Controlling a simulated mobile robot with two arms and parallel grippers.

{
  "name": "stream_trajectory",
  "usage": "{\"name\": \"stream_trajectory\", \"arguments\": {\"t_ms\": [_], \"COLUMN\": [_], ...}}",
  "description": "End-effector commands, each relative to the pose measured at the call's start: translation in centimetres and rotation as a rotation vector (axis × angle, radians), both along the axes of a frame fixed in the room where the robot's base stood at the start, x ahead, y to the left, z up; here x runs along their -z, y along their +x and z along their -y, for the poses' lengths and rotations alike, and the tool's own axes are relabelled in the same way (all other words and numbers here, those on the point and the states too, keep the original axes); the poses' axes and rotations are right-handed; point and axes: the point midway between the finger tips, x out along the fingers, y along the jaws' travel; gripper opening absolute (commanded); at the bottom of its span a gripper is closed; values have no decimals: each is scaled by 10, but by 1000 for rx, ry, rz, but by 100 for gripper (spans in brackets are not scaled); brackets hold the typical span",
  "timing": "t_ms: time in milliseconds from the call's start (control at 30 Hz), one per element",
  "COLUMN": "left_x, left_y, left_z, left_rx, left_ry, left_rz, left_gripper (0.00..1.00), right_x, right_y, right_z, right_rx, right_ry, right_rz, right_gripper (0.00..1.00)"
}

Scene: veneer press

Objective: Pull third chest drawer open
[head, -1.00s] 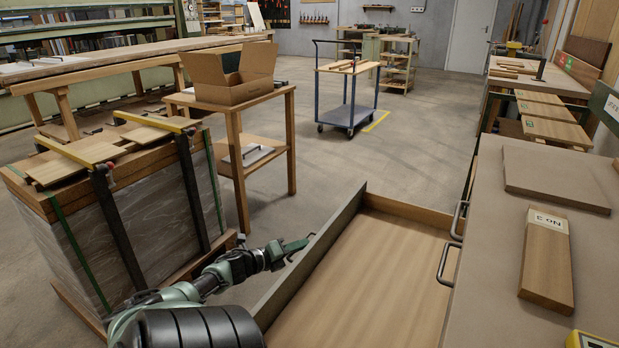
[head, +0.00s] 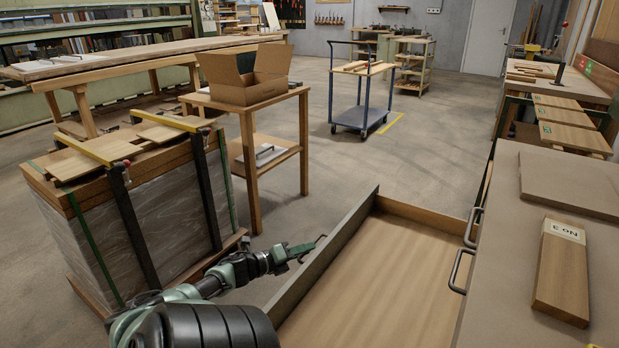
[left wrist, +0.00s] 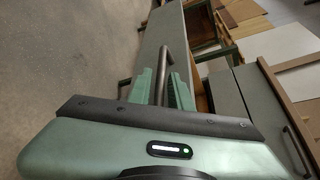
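A wide wooden drawer with a grey-green front (head: 322,254) stands far out from the chest (head: 512,240) in the head view. Its bare, pale wood floor shows and looks empty. My left gripper (head: 302,248) is at the outer side of the drawer front, at its dark bar handle (head: 320,241). In the left wrist view the handle (left wrist: 167,62) runs between the two green fingers (left wrist: 162,90), which look closed on it. The finger tips are partly hidden by the handle and the hand. My right gripper is not in view.
Two upper handles (head: 461,270) show on the chest's face. A board marked NO 3 (head: 562,270) lies on its top. A strapped stack (head: 160,215) stands left of my left arm, with a table carrying a cardboard box (head: 255,85) behind.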

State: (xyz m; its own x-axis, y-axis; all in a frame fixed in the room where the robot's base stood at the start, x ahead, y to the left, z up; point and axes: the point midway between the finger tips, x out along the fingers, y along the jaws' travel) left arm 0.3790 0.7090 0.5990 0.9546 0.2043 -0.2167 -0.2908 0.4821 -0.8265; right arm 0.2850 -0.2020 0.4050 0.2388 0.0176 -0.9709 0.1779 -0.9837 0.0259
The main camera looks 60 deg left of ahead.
Motion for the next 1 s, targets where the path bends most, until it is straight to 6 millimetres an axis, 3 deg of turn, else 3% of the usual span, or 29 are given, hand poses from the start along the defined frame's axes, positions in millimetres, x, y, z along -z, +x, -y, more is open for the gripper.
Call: {"name": "stream_trajectory", "arguments": {"t_ms": [200, 333, 1000], "left_x": [-9, -12, -12], "left_y": [-37, -48, -52], "left_z": [8, 10, 11], "left_rx": [-1, -1, -1], "left_ry": [-1, 0, 0], "left_rz": [-3, -2, -1], "left_gripper": [20, 20, 20], "right_x": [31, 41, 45], "right_y": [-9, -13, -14], "right_z": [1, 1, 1], "right_rx": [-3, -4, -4], "right_ry": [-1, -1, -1], "right_rz": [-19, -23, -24], "right_gripper": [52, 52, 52]}}
